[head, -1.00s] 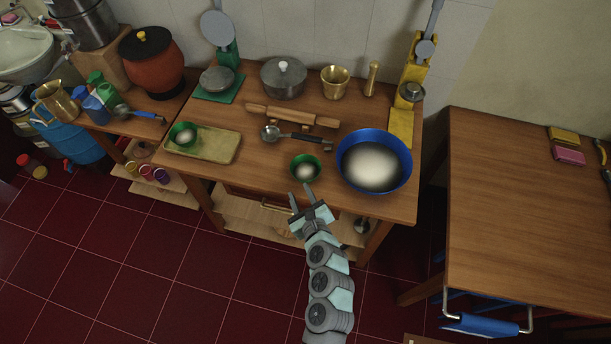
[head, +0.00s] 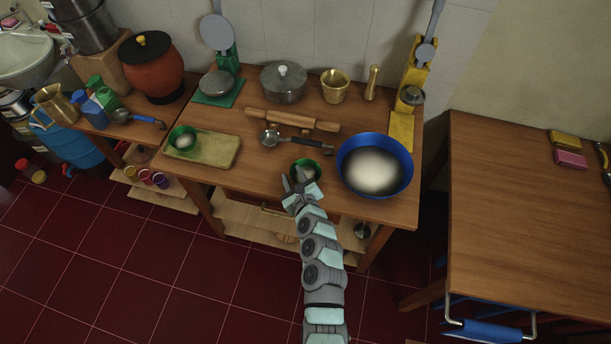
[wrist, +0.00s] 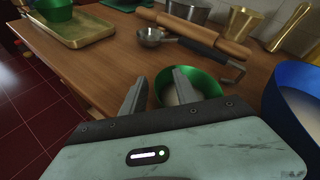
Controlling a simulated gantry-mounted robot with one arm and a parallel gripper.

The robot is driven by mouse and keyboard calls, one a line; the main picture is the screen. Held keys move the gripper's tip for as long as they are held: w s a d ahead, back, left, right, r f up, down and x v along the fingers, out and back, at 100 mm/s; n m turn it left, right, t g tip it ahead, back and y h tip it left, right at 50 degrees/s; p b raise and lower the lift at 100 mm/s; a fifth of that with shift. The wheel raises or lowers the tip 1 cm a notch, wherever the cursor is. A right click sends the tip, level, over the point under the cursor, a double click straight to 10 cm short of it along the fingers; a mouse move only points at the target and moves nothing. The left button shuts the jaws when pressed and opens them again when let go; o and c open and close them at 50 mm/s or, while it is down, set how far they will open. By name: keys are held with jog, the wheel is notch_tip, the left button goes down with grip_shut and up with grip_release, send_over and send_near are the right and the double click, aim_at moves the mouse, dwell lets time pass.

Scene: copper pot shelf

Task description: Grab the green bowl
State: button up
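A green bowl (head: 316,167) with pale contents stands near the front edge of the wooden table. It also shows in the wrist view (wrist: 207,84). My gripper (head: 297,176) is at the bowl's near left side, its fingers spread apart and empty. In the wrist view, one finger of my gripper (wrist: 160,88) is left of the bowl and the other overlaps the bowl. I cannot tell whether the fingers touch it. A second green bowl (head: 174,141) with pale contents sits on a yellowish tray (head: 215,152) at the left.
A large blue bowl (head: 403,184) of white contents stands close to the right of the near green bowl. A ladle (head: 290,142) and a rolling pin (head: 291,120) lie behind it. The table (head: 255,180) is bare between the tray and this bowl.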

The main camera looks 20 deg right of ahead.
jog(key=shift+c, duration=0.2)
grip_shut()
dwell(0.6)
